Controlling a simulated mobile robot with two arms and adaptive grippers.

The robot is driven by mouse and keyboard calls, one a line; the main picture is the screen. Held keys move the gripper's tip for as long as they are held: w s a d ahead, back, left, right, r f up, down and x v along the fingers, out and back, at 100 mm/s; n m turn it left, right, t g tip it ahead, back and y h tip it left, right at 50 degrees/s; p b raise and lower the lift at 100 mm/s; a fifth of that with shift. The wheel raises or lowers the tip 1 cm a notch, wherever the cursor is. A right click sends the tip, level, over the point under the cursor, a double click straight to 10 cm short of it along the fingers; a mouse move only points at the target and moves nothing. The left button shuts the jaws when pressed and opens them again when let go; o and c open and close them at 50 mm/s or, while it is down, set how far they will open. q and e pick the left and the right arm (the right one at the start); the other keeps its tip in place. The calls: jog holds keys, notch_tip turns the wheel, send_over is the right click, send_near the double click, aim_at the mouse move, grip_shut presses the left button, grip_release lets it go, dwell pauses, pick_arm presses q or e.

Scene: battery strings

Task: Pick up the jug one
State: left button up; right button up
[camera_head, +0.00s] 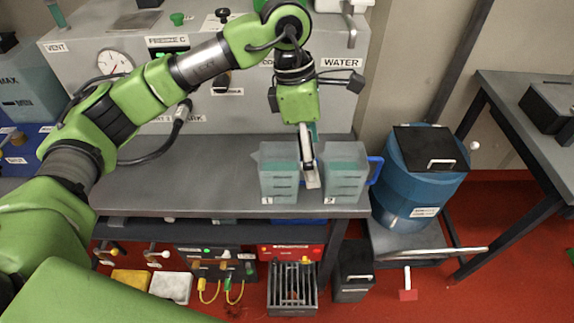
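Jug one (279,180) is a clear grey-teal container with a small "1" label at its lower left, standing upright near the front edge of the grey bench. My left gripper (311,172) points down at its right side, in the narrow gap before jug two (343,178). The gripper covers the side of jug one where a handle could be. I cannot tell whether its fingers are apart or closed on anything. My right gripper is not in view.
Jug two, labelled "2", has a blue handle on its right. A grey panel (240,108) with gauge and "WATER" label stands behind. A blue drum (415,190) with black lid stands right of the grey bench (215,190). Another table (515,105) is at far right.

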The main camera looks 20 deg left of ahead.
pick_arm(q)
jog(key=w+a+r+y, duration=0.1)
jog(key=w+a+y, duration=0.2)
jog(key=a, duration=0.4)
jog(key=p, duration=0.3)
send_over(283, 162)
jog(key=s+d, duration=0.1)
jog(key=s, duration=0.3)
notch_tip(283, 162, down, 8)
jog(key=shift+n+t, duration=0.3)
notch_tip(283, 162, down, 4)
jog(key=shift+d+p, duration=0.1)
jog(key=shift+p, duration=0.8)
jog(key=shift+f, duration=0.45)
jog(key=shift+r, duration=0.1)
jog(key=c, duration=1.6)
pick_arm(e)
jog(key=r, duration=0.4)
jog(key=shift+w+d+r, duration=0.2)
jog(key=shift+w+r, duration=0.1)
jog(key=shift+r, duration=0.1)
